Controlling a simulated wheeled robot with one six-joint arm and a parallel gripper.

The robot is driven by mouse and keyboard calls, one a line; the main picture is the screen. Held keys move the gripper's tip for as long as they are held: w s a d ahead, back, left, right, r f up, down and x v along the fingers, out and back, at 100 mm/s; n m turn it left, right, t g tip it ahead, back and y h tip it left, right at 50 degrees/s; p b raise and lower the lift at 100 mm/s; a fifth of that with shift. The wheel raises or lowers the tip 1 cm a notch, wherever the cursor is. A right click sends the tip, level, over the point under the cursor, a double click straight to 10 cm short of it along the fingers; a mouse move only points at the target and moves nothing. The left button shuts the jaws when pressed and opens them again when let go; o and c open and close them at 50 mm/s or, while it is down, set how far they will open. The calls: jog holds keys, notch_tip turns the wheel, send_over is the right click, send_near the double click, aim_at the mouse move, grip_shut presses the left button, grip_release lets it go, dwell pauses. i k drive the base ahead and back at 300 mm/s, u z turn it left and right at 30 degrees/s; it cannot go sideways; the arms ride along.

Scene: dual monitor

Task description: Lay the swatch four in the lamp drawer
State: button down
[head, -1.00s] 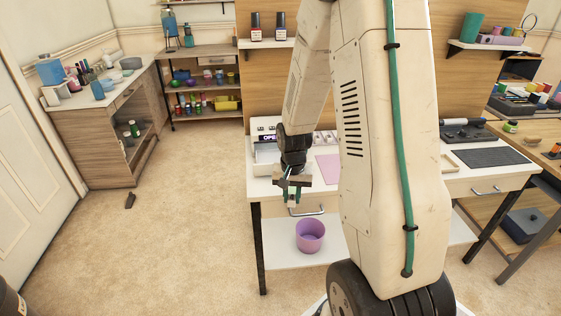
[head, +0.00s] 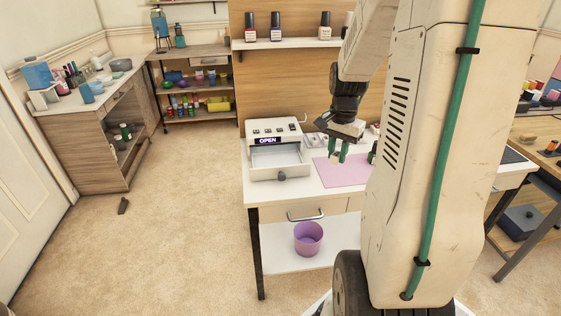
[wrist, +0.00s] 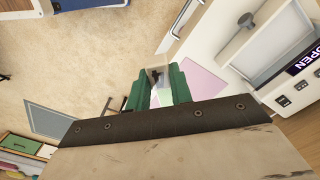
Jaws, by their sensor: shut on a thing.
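My gripper (head: 339,153) hangs over the pink mat on the white desk, its green fingers pointing down. In the wrist view its green fingers (wrist: 163,88) are shut on a small, pale, partly clear piece, seemingly the swatch (wrist: 162,74); its number is unreadable. The white lamp (head: 270,132) stands on the desk, left of my gripper, with a lit OPEN display. Its lamp drawer (head: 280,168) is pulled out toward the front, with a grey knob, and looks empty. The drawer also shows at the upper right of the wrist view (wrist: 262,55). My gripper is apart from it.
The pink mat (head: 340,172) lies right of the lamp. A purple bin (head: 308,238) stands on the shelf under the desk. Nail polish bottles (head: 276,27) stand on a wall shelf above. My arm hides the desk's right part.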

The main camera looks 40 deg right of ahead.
aim_at(278, 163)
jog(key=u, duration=0.05)
jog(key=i, duration=0.9)
